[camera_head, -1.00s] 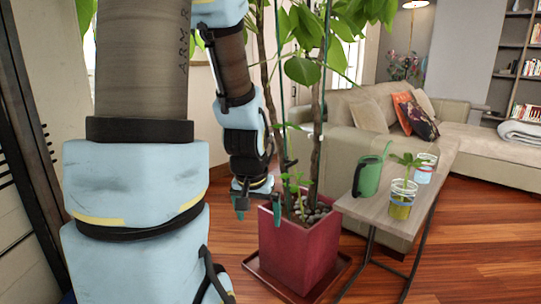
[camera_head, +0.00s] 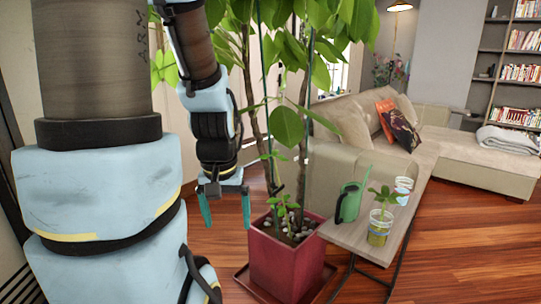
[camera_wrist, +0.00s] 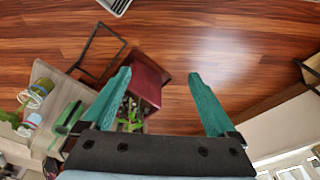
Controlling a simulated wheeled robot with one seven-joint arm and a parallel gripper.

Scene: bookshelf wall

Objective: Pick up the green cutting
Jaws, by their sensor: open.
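A leafy green cutting (camera_head: 384,194) stands in a glass jar (camera_head: 379,232) with a yellowish lower part, on a narrow side table (camera_head: 345,236). Its leaves also show at the left edge of the wrist view (camera_wrist: 12,118). Another small green sprig (camera_head: 283,208) grows in the red pot (camera_head: 285,265). My gripper (camera_head: 226,215) is open and empty, its teal fingers pointing down, left of the red pot and well apart from the jar. In the wrist view the fingers (camera_wrist: 160,80) are spread wide, and the red pot (camera_wrist: 148,78) shows beyond the left one.
A green watering can (camera_head: 350,203) and a white-and-blue cup (camera_head: 403,188) share the side table. A tall leafy plant (camera_head: 303,130) rises from the pot. A beige sofa (camera_head: 345,140) stands behind. Wood floor (camera_head: 470,245) is clear at right.

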